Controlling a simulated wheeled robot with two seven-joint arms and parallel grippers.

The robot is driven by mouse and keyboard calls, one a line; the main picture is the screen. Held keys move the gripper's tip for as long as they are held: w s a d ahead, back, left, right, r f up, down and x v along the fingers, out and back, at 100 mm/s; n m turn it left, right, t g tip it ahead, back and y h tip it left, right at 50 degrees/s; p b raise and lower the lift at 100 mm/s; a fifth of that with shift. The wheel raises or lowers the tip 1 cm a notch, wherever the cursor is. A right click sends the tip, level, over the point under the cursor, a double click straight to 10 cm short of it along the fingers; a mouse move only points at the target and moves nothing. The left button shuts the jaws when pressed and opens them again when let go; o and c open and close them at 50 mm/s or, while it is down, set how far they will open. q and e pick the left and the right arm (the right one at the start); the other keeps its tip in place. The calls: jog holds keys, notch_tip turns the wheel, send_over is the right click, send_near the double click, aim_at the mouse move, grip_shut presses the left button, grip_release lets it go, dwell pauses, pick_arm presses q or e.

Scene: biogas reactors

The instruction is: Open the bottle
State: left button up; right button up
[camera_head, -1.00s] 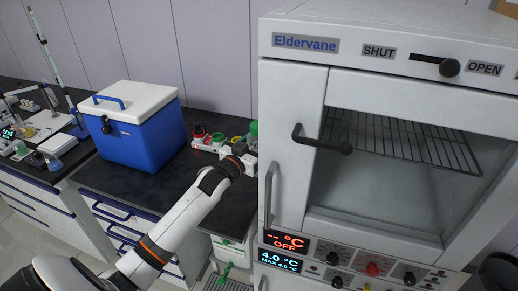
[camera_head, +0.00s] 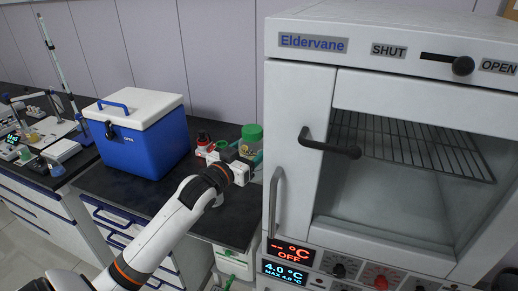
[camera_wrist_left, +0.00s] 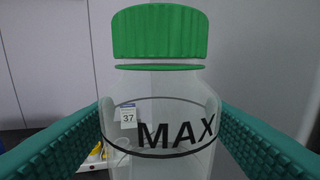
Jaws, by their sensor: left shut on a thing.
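The bottle is clear, with a green ribbed cap and a black MAX mark; its body (camera_wrist_left: 160,105) fills the middle of the left wrist view. The green cap (camera_wrist_left: 160,32) sits on top, with a thin green ring just below it. My left gripper (camera_head: 247,160) is shut on the bottle body, one teal finger on each side. In the head view the bottle's green cap (camera_head: 251,133) shows above the gripper, near the cabinet's left side. Most of the bottle there is hidden by the gripper. My right gripper is not in view.
A red-capped bottle (camera_head: 203,140) and other small items stand behind my left gripper on the black bench (camera_head: 120,185). A blue cooler box (camera_head: 140,140) stands to the left. The Eldervane cabinet (camera_head: 300,150) stands close on the right.

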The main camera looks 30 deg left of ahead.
pick_arm(q)
jog(key=s+b, duration=0.2)
jog(key=s, duration=1)
jog(key=shift+s+d, duration=0.15)
jog(key=shift+r, duration=0.1)
jog(key=o, duration=0.5)
jog(key=c, duration=0.8)
jog(key=shift+o, duration=0.2)
